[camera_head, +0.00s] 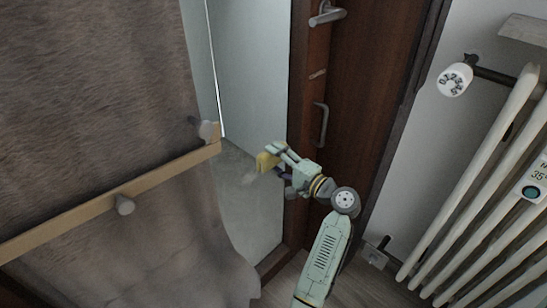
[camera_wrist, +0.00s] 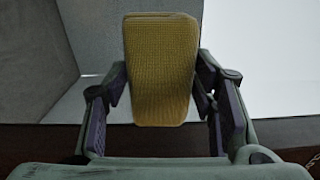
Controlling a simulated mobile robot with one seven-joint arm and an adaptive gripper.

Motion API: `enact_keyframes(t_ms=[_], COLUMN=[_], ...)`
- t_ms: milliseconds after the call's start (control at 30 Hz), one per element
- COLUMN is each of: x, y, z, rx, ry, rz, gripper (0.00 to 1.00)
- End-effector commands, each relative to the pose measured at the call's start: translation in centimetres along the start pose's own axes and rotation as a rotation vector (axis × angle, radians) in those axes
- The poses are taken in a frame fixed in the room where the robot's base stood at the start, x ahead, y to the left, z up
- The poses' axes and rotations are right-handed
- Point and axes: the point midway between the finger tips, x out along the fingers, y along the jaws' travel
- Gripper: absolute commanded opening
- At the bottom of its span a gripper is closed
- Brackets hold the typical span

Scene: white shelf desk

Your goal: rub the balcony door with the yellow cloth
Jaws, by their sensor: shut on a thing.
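The yellow cloth (camera_head: 267,161) is a small block-like pad with a woven surface. My gripper (camera_head: 277,158) is shut on it. In the wrist view the cloth (camera_wrist: 160,70) stands upright between the two fingers of my gripper (camera_wrist: 162,95). The balcony door has a dark brown wooden frame (camera_head: 305,100), a pale glass pane (camera_head: 250,70) and metal handles. My gripper is in front of the lower part of the pane, left of the frame. A faint whitish smudge (camera_head: 249,179) shows on the glass just left of the cloth. I cannot tell whether the cloth touches the glass.
A brown furry cloth hanging (camera_head: 100,90) with a wooden rail (camera_head: 110,203) and round pegs fills the left. A white radiator (camera_head: 480,180) with a valve knob (camera_head: 455,80) stands at the right. A lever handle (camera_head: 327,14) and a pull handle (camera_head: 321,125) stick out from the door.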

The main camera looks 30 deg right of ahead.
Motion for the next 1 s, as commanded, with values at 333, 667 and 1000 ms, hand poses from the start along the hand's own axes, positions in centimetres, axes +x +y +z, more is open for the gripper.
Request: enact_keyframes(t_ms=[333, 667, 1000], x=[-3.7, -5.0, -5.7], y=[-0.1, -0.1, -0.1], z=[-0.1, 0.0, -0.1], rx=[-0.001, -0.001, 0.0], ry=[0.004, 0.001, 0.002], rz=[-0.001, -0.002, -0.002], gripper=[0.29, 0.29, 0.29])
